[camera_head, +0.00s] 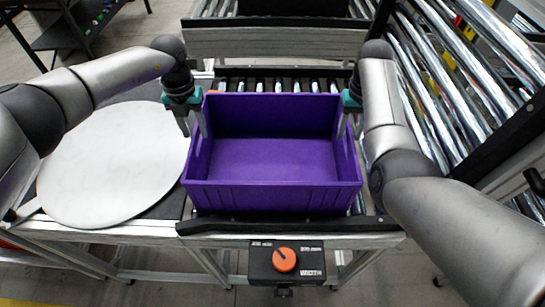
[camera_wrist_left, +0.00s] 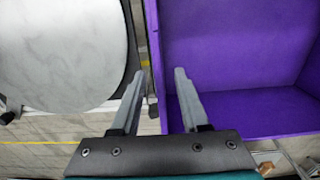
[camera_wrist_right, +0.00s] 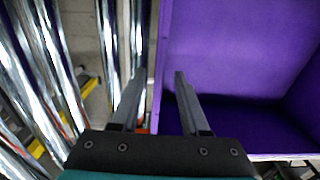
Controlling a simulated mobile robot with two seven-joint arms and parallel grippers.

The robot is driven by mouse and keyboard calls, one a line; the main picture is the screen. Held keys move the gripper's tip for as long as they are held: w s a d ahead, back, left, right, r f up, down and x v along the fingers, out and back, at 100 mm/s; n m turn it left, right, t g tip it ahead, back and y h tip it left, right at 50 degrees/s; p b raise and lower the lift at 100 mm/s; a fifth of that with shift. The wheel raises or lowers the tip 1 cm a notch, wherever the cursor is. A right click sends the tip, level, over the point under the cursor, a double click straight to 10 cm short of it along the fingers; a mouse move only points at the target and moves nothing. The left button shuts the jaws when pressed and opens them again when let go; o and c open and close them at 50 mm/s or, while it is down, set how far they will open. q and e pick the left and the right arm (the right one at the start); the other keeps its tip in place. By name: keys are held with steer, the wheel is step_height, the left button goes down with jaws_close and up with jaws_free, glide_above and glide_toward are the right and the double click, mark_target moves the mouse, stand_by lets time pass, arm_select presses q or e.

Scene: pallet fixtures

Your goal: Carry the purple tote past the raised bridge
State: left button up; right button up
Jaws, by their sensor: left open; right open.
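The purple tote (camera_head: 272,195) sits upright and looks empty on a short roller section in the middle of the head view. My left gripper (camera_head: 201,130) is open at the tote's left wall. In the left wrist view its fingers (camera_wrist_left: 160,85) stand on either side of that wall, one outside and one inside. My right gripper (camera_head: 345,130) is open at the tote's right wall. In the right wrist view its fingers (camera_wrist_right: 160,85) likewise straddle the wall. I cannot tell whether any finger touches the tote. I do not clearly see a raised bridge.
A round pale disc (camera_head: 112,165) lies on the table to the left. A control box (camera_head: 287,262) with an orange knob hangs at the front edge. Large shiny rollers (camera_head: 440,75) stand to the right. A grey beam (camera_head: 275,42) crosses behind the tote.

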mark_target(345, 145)
arm_select(q)
steer(key=shift+f, duration=2.85)
arm_select(e)
steer(key=shift+f, duration=2.8)
arm_select(q)
steer(key=shift+c, duration=0.2)
arm_select(e)
steer(key=shift+c, duration=0.2)
arm_select(q)
jaws_close()
arm_select(e)
jaws_close()
arm_select(q)
steer(key=shift+r, duration=0.1)
